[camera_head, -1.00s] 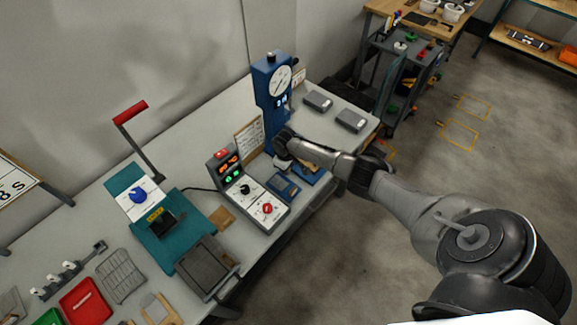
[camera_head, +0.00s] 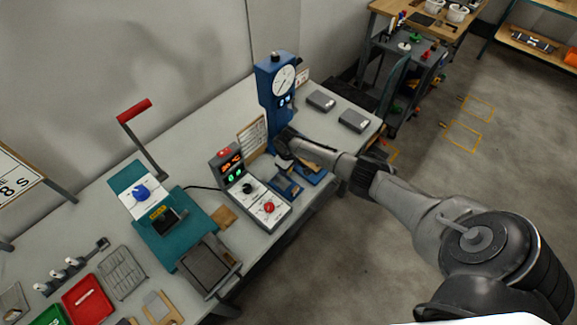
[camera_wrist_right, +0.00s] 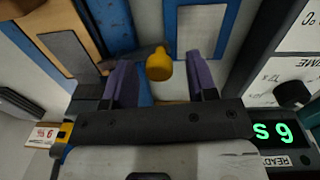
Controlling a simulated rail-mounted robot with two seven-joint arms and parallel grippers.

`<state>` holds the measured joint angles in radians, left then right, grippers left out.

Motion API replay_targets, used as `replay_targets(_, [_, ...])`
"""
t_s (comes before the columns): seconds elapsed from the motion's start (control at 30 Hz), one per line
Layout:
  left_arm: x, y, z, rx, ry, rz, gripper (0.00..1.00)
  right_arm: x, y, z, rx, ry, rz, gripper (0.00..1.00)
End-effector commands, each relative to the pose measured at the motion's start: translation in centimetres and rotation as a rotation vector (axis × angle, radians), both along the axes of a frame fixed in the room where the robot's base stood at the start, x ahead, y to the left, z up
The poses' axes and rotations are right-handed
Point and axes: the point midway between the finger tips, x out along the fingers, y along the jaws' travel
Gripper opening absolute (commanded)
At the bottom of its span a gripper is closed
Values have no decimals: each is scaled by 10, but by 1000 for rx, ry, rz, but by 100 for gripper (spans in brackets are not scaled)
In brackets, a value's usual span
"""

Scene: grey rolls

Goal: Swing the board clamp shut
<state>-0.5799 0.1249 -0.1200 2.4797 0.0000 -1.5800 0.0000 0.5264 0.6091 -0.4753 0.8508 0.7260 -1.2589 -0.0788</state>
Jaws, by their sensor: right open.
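In the right wrist view a yellow knob (camera_wrist_right: 158,66), which looks like the clamp's handle end, sits between the two purple fingers of my right gripper (camera_wrist_right: 158,82). The fingers are apart, one on each side of the knob, with a gap showing on both sides. A dark grey bar runs left from the knob. Behind are blue fixture parts (camera_wrist_right: 210,40) with grey plates. In the head view my right gripper (camera_head: 289,163) is over the blue fixture (camera_head: 287,189) at the foot of the blue gauge stand. The arm hides part of the fixture. My left gripper is not in view.
A control box (camera_head: 252,190) with a lit display stands left of the fixture. The blue gauge stand (camera_head: 275,95) rises behind it. A teal press (camera_head: 160,220) with a red-handled lever is further left. Two grey boxes (camera_head: 321,101) lie on the right of the bench.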

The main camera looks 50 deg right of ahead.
Motion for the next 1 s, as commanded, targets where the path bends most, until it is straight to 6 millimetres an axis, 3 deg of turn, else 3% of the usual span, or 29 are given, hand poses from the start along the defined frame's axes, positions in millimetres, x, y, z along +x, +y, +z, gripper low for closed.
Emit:
replay_targets(0.27, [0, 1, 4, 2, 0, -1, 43, 0, 0, 11, -1, -2, 1, 52])
replay_targets(0.7, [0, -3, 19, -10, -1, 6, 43, 0, 4, 93, -1, -2, 2, 52])
replay_targets(1.0, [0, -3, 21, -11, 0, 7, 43, 0, 7, 129, 0, -1, 1, 52])
